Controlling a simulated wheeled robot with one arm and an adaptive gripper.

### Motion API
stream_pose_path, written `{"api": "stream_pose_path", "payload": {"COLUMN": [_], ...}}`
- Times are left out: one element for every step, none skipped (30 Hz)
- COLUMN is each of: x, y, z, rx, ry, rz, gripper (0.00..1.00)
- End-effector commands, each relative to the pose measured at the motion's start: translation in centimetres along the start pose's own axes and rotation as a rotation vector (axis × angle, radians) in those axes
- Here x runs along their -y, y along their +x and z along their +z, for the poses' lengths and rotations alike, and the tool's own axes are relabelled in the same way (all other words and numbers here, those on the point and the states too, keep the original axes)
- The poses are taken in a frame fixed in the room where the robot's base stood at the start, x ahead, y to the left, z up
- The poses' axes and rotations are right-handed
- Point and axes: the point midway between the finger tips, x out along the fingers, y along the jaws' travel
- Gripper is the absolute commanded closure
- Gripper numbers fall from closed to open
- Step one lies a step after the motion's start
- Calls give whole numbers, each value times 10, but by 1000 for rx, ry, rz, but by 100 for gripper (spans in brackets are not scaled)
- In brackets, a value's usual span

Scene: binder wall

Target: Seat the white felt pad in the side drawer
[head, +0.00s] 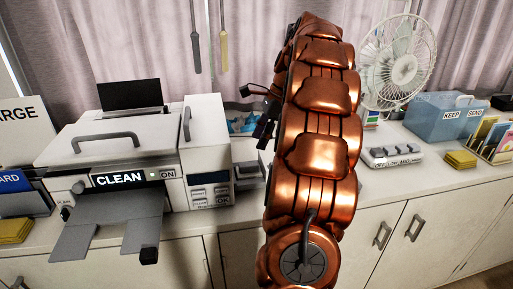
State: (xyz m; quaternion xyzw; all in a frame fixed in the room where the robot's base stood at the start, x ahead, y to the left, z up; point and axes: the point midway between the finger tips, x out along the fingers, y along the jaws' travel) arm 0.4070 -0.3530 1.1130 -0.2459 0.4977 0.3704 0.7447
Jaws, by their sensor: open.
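My gripper (262,110) shows only in part, as dark finger pieces at the left of my copper arm; they look apart and empty. It is above the counter, just right of the white tower unit (207,140). The tower has a grey upright handle on its left face and a small panel low on its front. A grey and white part (250,172) juts out at the tower's right; I cannot tell whether it is the side drawer. I cannot make out the white felt pad; my arm hides the middle of the counter.
A white machine (110,143) marked CLEAN and ON stands left of the tower, its grey trays reaching forward. Right of my arm are a switch box (391,156), a fan (398,62), a yellow pad stack (460,159) and a blue KEEP/SEND box (445,118). Two tools hang behind.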

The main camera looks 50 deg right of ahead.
Motion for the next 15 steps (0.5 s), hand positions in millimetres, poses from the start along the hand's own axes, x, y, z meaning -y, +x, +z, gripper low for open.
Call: {"api": "stream_pose_path", "payload": {"x": [2,2,2,1,1,1,1,1,1,1,1,1,1,0,0], "y": [-5,-9,-12,-14,-16,-19,-21,-23,-26,-27,-28,-30,-30,-31,-31], "z": [-1,-1,0,0,0,0,0,0,0,0,0,0,0,0,0], "rx": [-2,-2,-2,-1,-1,-1,-1,-2,-2,-2,-2,-2,-2,-2,-2], "ry": [-1,-1,-1,-1,-2,-2,-2,-2,-2,-2,-2,-2,-2,-1,-1], "rz": [-6,-8,-6,-4,-3,-3,-3,-5,-6,-7,-6,-6,-4,-4,-3], "gripper": [49,49,49,49,49,49,49,49,49,49,49,49,49,49,49]}}
